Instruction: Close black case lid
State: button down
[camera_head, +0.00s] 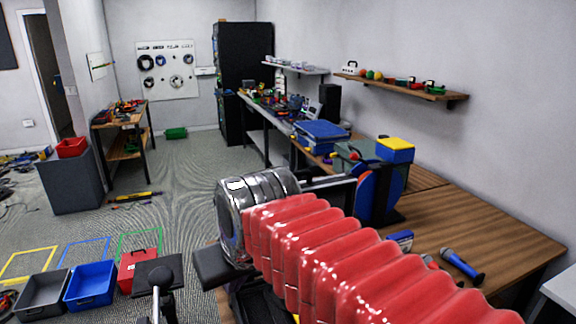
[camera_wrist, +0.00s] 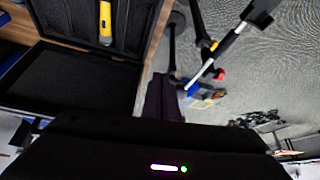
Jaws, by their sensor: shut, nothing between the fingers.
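A black case (camera_wrist: 75,78) lies open on the wooden table at the left of the wrist view. Two dark halves show, one above the other; I cannot tell for sure which is the lid. A yellow-handled item (camera_wrist: 105,22) lies against the upper half. My gripper (camera_wrist: 163,95) is shut and empty, a dark narrow shape just right of the case; any contact with the case cannot be made out. In the head view my arm and its red sleeve hide most of the case area, and the fingertips are not clear.
The wooden table (camera_head: 470,222) holds a blue-handled microphone (camera_head: 462,264) at the right. A grey bin (camera_head: 42,292), a blue bin (camera_head: 91,286) and a red box (camera_head: 138,268) are at the lower left. A yellow-topped box (camera_head: 396,149) stands farther back.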

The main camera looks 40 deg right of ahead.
jog(key=w+d+r+m, duration=0.1)
jog(key=w+d+r, duration=1.1)
jog(key=w, duration=0.2)
jog(key=w+d+r, duration=0.2)
jog(key=w+d, duration=0.1)
jog(key=d, duration=0.4)
jog(key=w+d+r+m+h, duration=0.1)
jog(key=w+d+r, duration=0.1)
jog(key=w+d, duration=0.2)
jog(key=d, duration=0.3)
jog(key=shift+d+r, duration=0.25)
jog(key=shift+d, duration=0.05)
jog(key=shift+f, duration=0.1)
jog(key=shift+w+d+f, duration=0.1)
jog(key=shift+w+f, duration=0.1)
jog(key=shift+f, duration=1.35)
jog(key=shift+w+f, duration=0.15)
jog(key=shift+f, duration=1.35)
jog(key=shift+w+d+f, duration=0.1)
jog(key=shift+w+f, duration=0.1)
jog(key=shift+f, duration=1.35)
